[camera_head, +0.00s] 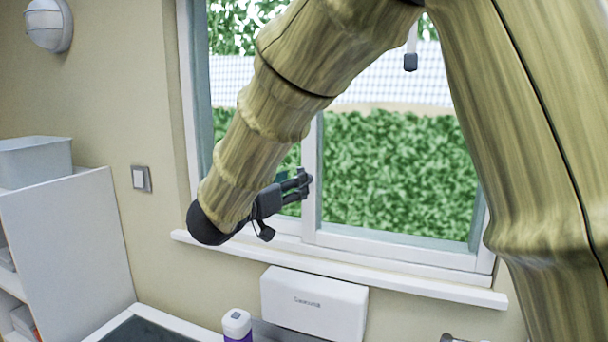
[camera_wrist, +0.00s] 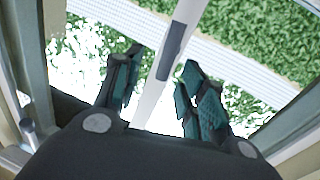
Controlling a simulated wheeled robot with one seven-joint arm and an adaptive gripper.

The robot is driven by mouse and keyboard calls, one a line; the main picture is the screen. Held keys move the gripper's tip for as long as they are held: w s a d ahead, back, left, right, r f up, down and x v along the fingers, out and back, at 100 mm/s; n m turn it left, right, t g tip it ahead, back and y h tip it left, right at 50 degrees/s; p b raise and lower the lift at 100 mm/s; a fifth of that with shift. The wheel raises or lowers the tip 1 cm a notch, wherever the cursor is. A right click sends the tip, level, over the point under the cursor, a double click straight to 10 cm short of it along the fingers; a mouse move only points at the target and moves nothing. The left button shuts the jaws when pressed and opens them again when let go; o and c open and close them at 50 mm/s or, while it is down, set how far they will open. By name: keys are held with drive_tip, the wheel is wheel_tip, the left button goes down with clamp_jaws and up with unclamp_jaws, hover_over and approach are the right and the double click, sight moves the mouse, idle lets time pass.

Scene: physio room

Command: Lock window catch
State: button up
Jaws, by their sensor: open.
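The window (camera_head: 380,150) has a white frame with a white upright bar (camera_head: 312,180) near its middle. In the wrist view, a narrow dark grey piece (camera_wrist: 172,50), which looks like the window catch, lies along the white bar (camera_wrist: 158,92). I cannot tell whether it is locked. My gripper (camera_head: 300,184) is at the bar's left side in the head view, where no catch can be made out. In the wrist view my gripper (camera_wrist: 162,62) is open, with one finger on each side of the bar. The gap between fingers and catch is unclear.
The white sill (camera_head: 340,266) runs below the gripper, with a white dispenser box (camera_head: 314,305) under it. A purple-and-white bottle (camera_head: 237,325) stands left of the box. A wall switch (camera_head: 141,178) and shelf unit (camera_head: 65,240) are left. A dark pull weight (camera_head: 411,62) hangs before the glass.

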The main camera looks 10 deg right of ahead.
drive_tip(key=w+d, duration=0.1)
drive_tip(key=w+d+p, duration=0.1)
drive_tip(key=w, duration=0.1)
drive_tip(key=w+d+f, duration=0.1)
drive_tip(key=w, duration=0.1)
drive_tip(key=shift+d, duration=0.2)
drive_tip(key=shift+s+d+r+p, duration=0.2)
drive_tip(key=shift+s+r+p, duration=0.05)
drive_tip(key=shift+s+p, duration=0.1)
drive_tip(key=shift+w+f, duration=0.4)
drive_tip(key=shift+w, duration=0.25)
drive_tip(key=shift+s+r, duration=0.25)
drive_tip(key=shift+s, duration=0.15)
drive_tip(key=c, duration=0.5)
drive_tip(key=shift+w+f, duration=0.1)
clamp_jaws()
